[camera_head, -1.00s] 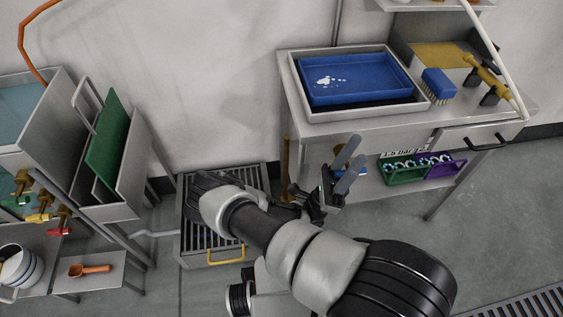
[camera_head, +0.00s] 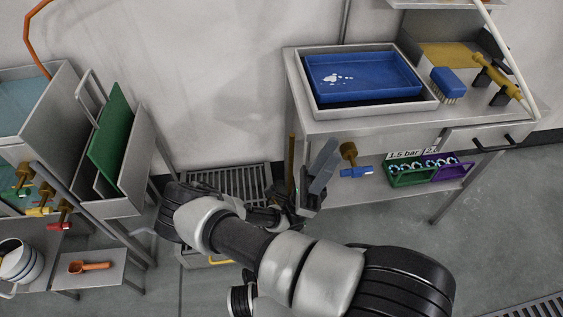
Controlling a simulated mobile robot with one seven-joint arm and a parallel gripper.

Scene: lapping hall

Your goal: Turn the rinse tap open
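A brass tap with a blue handle (camera_head: 357,172) sits under the front edge of the right bench. Its brass body (camera_head: 348,152) is in plain view, and the handle lies roughly level across the picture. My gripper (camera_head: 324,163) is just left of this tap, pointing up in the picture, with a visible space between them. Its fingers overlap from this angle, so their opening does not show. More brass taps with green (camera_head: 23,190), yellow (camera_head: 40,211) and red (camera_head: 60,226) handles are on the left sink unit. No label shows which tap is the rinse tap.
The right bench (camera_head: 370,127) carries a blue tray (camera_head: 362,82) and a brush (camera_head: 446,84). Green (camera_head: 408,176) and purple (camera_head: 445,168) crates stand on its lower shelf. An orange scoop (camera_head: 90,266) lies at left.

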